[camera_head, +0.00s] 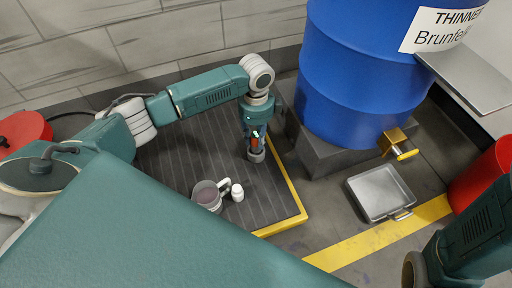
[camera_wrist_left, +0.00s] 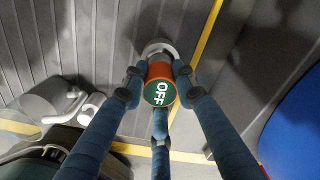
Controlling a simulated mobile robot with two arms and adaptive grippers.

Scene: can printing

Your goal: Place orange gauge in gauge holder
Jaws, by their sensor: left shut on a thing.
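The orange gauge (camera_wrist_left: 159,72) has a dark green end face marked OFF. My left gripper (camera_wrist_left: 158,92) is shut on it, with its blue fingers around the orange side. In the head view the left gripper (camera_head: 255,145) points down over the ribbed platform, with a bit of the orange gauge (camera_head: 255,142) showing between the fingers. A pale grey round piece, probably the gauge holder (camera_wrist_left: 158,47), shows just beyond the gauge; it also shows below the fingers in the head view (camera_head: 257,157). I cannot tell whether the gauge touches it.
A blue drum (camera_head: 350,85) stands to the right. A metal tray (camera_head: 380,192) lies on the floor. My right arm (camera_head: 470,235) enters at lower right.

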